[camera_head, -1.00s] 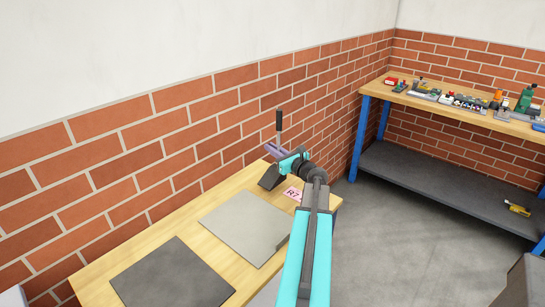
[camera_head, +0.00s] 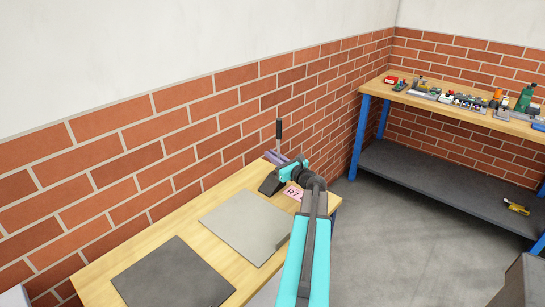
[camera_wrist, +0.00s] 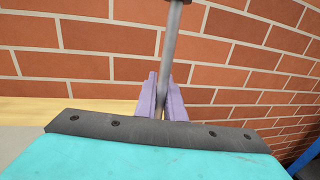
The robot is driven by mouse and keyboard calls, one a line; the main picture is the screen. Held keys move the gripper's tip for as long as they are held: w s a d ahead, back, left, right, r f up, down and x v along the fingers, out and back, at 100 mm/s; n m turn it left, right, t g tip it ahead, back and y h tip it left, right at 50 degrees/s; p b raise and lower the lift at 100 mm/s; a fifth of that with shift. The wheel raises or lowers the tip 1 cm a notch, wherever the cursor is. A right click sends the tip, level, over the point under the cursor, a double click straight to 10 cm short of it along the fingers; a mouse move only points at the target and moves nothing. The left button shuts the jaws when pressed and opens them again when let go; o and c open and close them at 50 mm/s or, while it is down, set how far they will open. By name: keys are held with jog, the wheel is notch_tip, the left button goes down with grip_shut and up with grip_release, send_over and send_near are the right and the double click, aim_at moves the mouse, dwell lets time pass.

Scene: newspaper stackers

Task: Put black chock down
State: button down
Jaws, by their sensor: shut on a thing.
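The black chock (camera_head: 269,185) is a dark wedge with an upright grey rod and dark grip (camera_head: 279,130). It is at the far end of the wooden table, by the brick wall. My gripper (camera_head: 274,157) has purple fingers shut on the rod above the wedge. In the wrist view, the fingers (camera_wrist: 162,98) are around the grey rod (camera_wrist: 172,45), which is nearly upright. The wedge is hidden there by my gripper body. The wedge looks on or just above the tabletop; I cannot tell whether it touches.
The wooden table (camera_head: 180,226) holds a light grey plate (camera_head: 246,225), a dark plate (camera_head: 172,275) and a pink R7 label (camera_head: 293,193) close to the chock. The brick wall runs close behind. A blue-legged workbench (camera_head: 445,100) with several items stands at right.

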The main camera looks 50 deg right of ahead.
jog(key=c, duration=1.8)
grip_release()
jog(key=shift+c, duration=0.2)
jog(key=shift+r, duration=0.15)
jog(key=b+v, duration=0.2)
jog(key=v, duration=1)
